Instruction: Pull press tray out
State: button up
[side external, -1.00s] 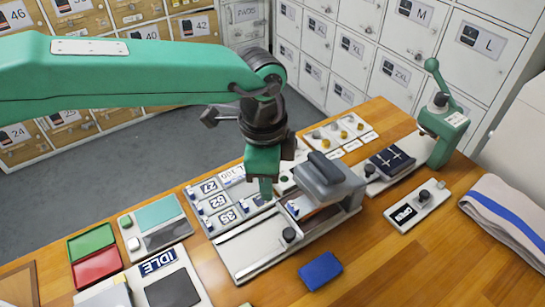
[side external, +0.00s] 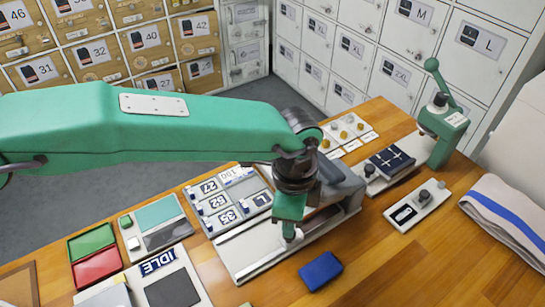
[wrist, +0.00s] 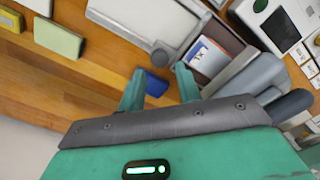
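The heat press (side external: 343,190) stands mid-table, partly hidden behind my wrist. Its pale tray base (side external: 238,258) extends toward the front left. My gripper (side external: 289,237) points down at the tray's front edge, where the dark knob seen earlier is now mostly covered. In the wrist view, my gripper (wrist: 160,92) has its two green fingers spread, with no object visibly clamped. A small round knob (wrist: 158,57) shows beyond the fingertips at the tray's edge. A card marked with letters (wrist: 207,55) lies inside the press area. I cannot tell whether the fingers touch the knob.
A blue block (side external: 320,270) lies just in front of the press. A green lever press (side external: 443,120) and a folded striped cloth (side external: 508,215) are at right.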

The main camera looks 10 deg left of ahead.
jog(key=shift+f, duration=2.25)
grip_shut()
